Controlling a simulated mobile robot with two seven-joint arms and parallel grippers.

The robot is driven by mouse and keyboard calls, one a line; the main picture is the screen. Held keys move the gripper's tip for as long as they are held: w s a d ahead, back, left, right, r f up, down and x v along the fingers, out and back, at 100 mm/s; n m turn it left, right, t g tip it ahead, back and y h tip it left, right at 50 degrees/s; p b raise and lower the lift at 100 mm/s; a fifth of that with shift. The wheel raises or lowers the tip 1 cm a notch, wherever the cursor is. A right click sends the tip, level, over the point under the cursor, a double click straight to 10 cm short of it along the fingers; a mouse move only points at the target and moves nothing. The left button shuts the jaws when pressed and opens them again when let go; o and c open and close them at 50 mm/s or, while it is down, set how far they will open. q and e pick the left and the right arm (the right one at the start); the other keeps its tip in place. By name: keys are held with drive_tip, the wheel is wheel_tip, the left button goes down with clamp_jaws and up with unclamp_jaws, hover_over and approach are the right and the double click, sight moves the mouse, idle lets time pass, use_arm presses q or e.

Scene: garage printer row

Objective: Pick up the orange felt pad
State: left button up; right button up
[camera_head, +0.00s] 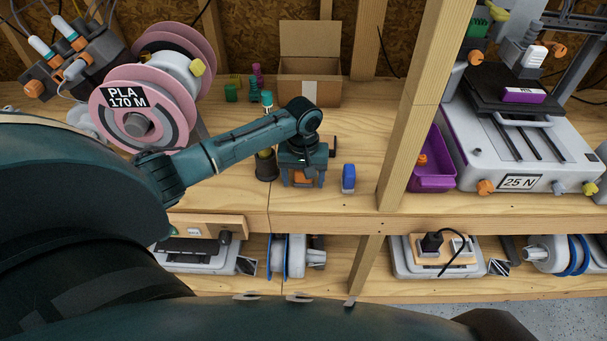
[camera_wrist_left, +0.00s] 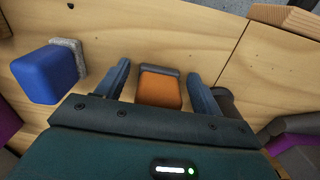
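The orange felt pad (camera_head: 301,176) is an orange block with a dark grey felt face, on the wooden bench near its front edge. It also shows in the left wrist view (camera_wrist_left: 159,90). My left gripper (camera_head: 303,181) is open above it, pointing down. In the left wrist view the fingers (camera_wrist_left: 160,72) stand on either side of the pad, with a gap visible on each side. The gripper body hides part of the pad in the head view. My right gripper is not in view.
A blue block (camera_head: 348,177) with a pale felt face stands just right of the gripper. A dark cup (camera_head: 265,166) is close on the left. A wooden post (camera_head: 415,110), purple bin (camera_head: 434,172) and printer (camera_head: 520,150) are farther right. A cardboard box (camera_head: 309,92) stands behind.

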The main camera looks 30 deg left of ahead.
use_arm(q)
drive_tip(key=c, duration=1)
drive_tip(key=shift+o, duration=0.2)
wheel_tip(320, 180, up, 10)
drive_tip(key=shift+r, duration=0.1)
drive_tip(key=o, duration=0.4)
drive_tip(key=shift+c, duration=1.4)
